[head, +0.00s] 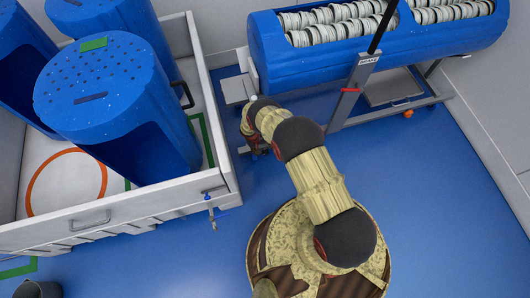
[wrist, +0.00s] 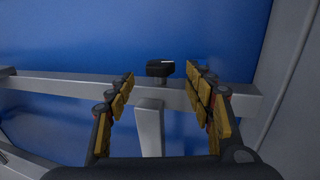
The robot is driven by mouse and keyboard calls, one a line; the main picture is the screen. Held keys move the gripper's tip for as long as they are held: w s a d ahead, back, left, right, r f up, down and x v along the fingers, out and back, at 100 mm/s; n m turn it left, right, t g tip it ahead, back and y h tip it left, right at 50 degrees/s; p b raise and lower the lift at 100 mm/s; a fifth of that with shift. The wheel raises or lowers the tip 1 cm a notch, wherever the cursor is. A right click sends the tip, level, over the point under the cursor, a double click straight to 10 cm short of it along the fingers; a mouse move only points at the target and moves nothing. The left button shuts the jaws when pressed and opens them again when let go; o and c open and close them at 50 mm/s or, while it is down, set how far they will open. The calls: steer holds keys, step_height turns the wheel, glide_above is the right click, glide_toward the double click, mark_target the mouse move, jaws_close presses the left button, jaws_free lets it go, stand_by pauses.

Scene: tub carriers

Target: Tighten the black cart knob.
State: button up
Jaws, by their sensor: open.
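The black cart knob (wrist: 160,68) shows in the wrist view, at the top of a grey upright post (wrist: 150,125) by a horizontal grey cart rail (wrist: 68,87). My gripper (wrist: 160,75) is open, with one finger on each side of the knob in the picture. I see a gap between the knob and each finger, and the jaws are empty. In the head view my gripper (head: 255,146) is small and dark at the end of my arm, low beside the left end of the cart with the blue tub (head: 285,75). The knob is hidden there.
A white-walled pen (head: 120,207) with tall blue perforated tubs (head: 105,95) stands close to the left of my arm. A blue-handled valve (head: 211,212) sticks out from its corner. A grey cart post (head: 350,100) rises right of my arm. Blue floor (head: 440,215) is clear at the right.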

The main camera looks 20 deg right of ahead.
mark_target(265, 151)
steer(key=b+x, duration=0.1)
steer(key=x, duration=0.4)
steer(key=shift+b, duration=0.3)
steer(key=shift+r, duration=0.1)
steer(key=c, duration=0.4)
steer(key=c, duration=0.7)
steer(key=shift+c, duration=0.3)
steer(key=shift+y, duration=0.4)
steer(key=shift+d+y, duration=0.2)
steer(key=shift+y, duration=1)
steer(key=shift+d+y, duration=0.2)
steer(key=shift+y, duration=1)
steer(key=shift+d+y, duration=0.2)
steer(key=shift+y, duration=2.3)
steer(key=shift+s, duration=0.1)
steer(key=o, duration=1.2)
steer(key=shift+c, duration=0.2)
